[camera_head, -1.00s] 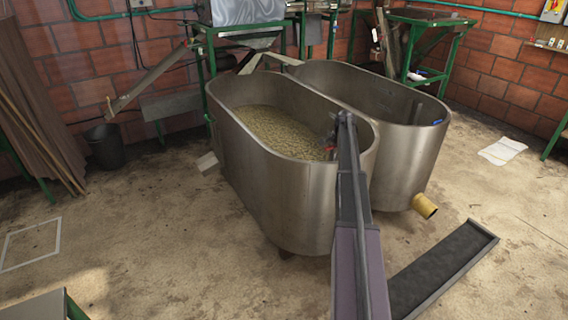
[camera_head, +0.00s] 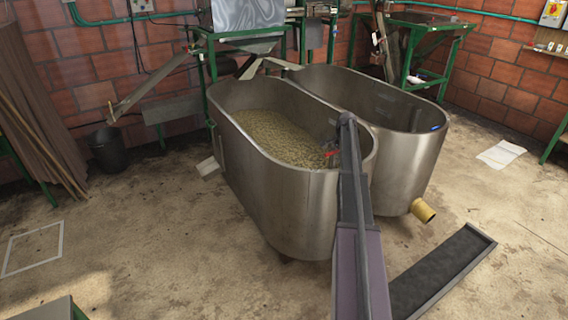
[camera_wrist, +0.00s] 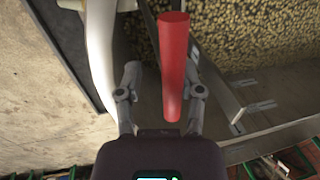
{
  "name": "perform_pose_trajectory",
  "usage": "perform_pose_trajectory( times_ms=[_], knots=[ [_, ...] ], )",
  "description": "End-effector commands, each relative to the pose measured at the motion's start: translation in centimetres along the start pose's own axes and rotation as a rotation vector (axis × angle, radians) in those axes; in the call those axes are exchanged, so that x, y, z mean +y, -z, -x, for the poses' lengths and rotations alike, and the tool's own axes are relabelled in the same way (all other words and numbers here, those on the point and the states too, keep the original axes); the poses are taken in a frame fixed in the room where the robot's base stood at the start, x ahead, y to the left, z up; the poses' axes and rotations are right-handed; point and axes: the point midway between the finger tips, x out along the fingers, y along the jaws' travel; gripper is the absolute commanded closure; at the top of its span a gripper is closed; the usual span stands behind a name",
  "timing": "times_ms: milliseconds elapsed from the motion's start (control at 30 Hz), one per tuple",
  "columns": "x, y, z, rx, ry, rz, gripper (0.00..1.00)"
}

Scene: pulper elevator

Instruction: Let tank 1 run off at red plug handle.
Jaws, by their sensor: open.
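The steel tank with pale beans (camera_head: 260,215) stands in the middle of the head view, left of a second steel tank (camera_head: 412,165). My arm reaches over its near right rim. In the wrist view the red plug handle (camera_wrist: 174,60) is a smooth red cylinder running upright through the picture. My gripper (camera_wrist: 163,78) is open, with one finger on each side of the handle. The handle stands nearer the right finger; I cannot tell whether they touch.
A yellow pipe stub (camera_head: 423,210) sticks out low from the second tank. A dark floor channel (camera_head: 445,275) lies at the front right. A black bucket (camera_head: 107,149) stands at the left. Metal walls and brackets (camera_wrist: 250,108) lie close right of my gripper. Open floor lies front left.

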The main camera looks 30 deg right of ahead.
Motion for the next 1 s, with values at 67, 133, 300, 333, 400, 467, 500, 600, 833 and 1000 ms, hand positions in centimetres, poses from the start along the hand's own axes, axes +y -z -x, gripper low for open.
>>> perform_pose_trajectory(
  times_ms=[67, 133, 300, 333, 400, 467, 500, 600, 833, 1000],
  knots=[
    [0.3, 0.0, 1.2, 0.000, -0.006, -0.002, 0.63],
    [0.4, 0.0, 1.8, 0.000, -0.006, -0.002, 0.63],
    [0.5, 0.1, 3.3, 0.001, -0.007, -0.003, 0.63],
    [0.5, 0.1, 3.5, 0.001, -0.008, -0.003, 0.63],
    [0.5, 0.1, 4.1, 0.001, -0.008, -0.003, 0.63],
    [0.5, 0.1, 4.6, 0.001, -0.008, -0.003, 0.63],
    [0.5, 0.1, 4.9, 0.001, -0.007, -0.003, 0.63],
    [0.4, 0.1, 5.8, 0.001, -0.006, -0.003, 0.63],
    [0.2, 0.1, 7.6, 0.000, -0.004, -0.002, 0.63],
    [0.2, 0.0, 9.0, 0.000, -0.004, -0.002, 0.63]
  ],
)
